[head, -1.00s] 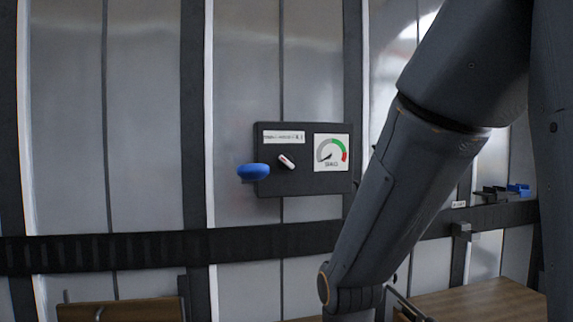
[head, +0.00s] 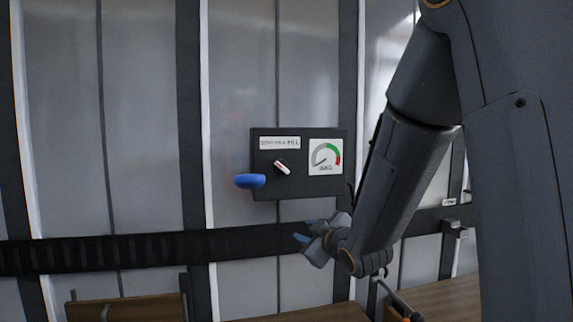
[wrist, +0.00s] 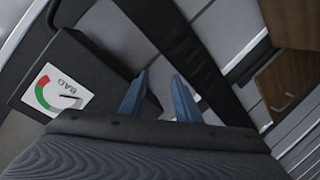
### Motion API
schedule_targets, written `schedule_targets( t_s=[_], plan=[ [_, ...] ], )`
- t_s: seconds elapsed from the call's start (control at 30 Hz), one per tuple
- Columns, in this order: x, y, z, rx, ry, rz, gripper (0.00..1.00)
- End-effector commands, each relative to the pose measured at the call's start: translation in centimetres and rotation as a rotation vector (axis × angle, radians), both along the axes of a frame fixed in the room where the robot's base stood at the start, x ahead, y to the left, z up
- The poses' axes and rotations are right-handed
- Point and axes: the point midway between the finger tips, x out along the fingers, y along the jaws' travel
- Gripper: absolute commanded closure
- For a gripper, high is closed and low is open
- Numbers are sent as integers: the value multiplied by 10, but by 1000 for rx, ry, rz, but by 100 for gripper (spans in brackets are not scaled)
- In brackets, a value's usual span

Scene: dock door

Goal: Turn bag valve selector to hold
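The valve panel (head: 313,190) is a dark box on the ribbed metal wall. Its selector (head: 281,167) is a small white pointer with a red mark, tilted toward upper left, under a white label (head: 280,143) whose print is too small to read surely. A gauge (head: 325,156) sits to its right; its needle points to the lower left. A blue knob (head: 249,181) is at the panel's left edge. My gripper (head: 304,230) is below the panel, apart from the selector. In the wrist view its two blue fingers (wrist: 158,95) stand apart with nothing between them; the selector is not visible there.
A black horizontal strap (head: 120,252) crosses the wall below the panel. Wooden surfaces (head: 440,300) lie at the bottom. A wooden box (wrist: 291,85) shows at right in the wrist view. The wall left of the panel is clear.

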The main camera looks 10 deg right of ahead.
Motion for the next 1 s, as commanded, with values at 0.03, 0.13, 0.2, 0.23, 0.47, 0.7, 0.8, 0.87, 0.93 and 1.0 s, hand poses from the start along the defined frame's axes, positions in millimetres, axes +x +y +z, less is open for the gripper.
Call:
schedule_targets(
  t_s=[0.03, 0.13, 0.2, 0.23, 0.47, 0.7, 0.8, 0.87, 0.93, 1.0],
  plan=[
    [4, 0, 27, -28, -88, 32, 70],
    [8, 6, 71, -79, -257, 99, 70],
    [6, 9, 96, -106, -352, 132, 70],
    [5, 10, 104, -114, -387, 144, 70],
    [1, 16, 135, -146, -514, 185, 70],
    [28, 26, 143, -145, -515, 189, 70],
    [42, 30, 147, -145, -515, 189, 70],
    [50, 33, 149, -145, -516, 189, 70],
    [58, 35, 151, -145, -515, 188, 70],
    [64, 37, 152, -146, -515, 187, 70]
  ],
)
